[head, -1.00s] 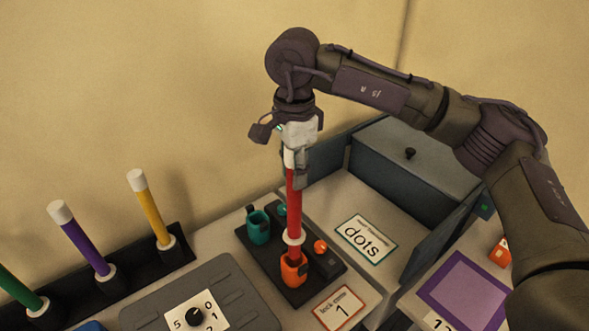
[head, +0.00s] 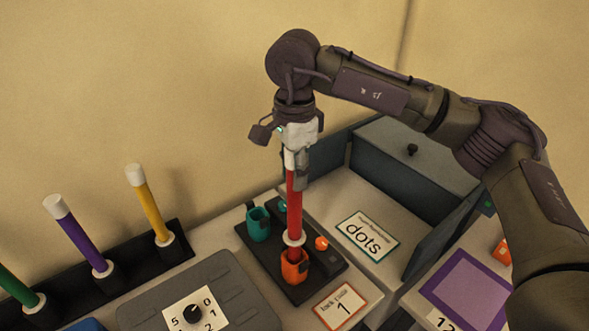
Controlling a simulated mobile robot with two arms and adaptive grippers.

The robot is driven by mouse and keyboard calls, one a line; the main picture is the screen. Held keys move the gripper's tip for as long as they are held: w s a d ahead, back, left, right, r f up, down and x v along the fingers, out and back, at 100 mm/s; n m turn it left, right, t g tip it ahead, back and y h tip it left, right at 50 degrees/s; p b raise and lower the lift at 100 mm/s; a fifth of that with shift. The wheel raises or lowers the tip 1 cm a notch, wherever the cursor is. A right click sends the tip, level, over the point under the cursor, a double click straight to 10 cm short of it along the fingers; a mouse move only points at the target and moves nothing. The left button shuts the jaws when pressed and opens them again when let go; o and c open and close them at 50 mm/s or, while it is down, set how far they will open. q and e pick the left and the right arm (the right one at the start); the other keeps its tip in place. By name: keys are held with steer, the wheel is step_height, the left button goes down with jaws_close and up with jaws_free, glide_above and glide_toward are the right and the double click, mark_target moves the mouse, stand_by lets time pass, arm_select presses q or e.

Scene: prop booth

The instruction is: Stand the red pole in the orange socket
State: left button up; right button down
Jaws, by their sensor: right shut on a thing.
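The red pole (head: 295,205) is upright, with a white top and a white ring near its lower end. My right gripper (head: 299,174) is shut on its upper end. The orange socket (head: 295,268) sits on a black base plate (head: 318,284). The pole's lower end is at the socket's mouth, with the white ring just above the rim. I cannot tell how deep the tip is. My left gripper is not in view.
A teal socket (head: 258,220) shares the base plate. A black rack at left holds green (head: 17,285), purple (head: 78,238) and yellow (head: 147,204) poles. A grey dial panel (head: 215,268) lies in front.

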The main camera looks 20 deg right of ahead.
mark_target(294, 196)
steer(key=shift+f+b, duration=2.5)
steer(key=shift+f, duration=0.65)
steer(key=c, duration=0.7)
jaws_free()
steer(key=shift+r, duration=0.1)
step_height(294, 196, up, 12)
steer(key=shift+f, duration=0.1)
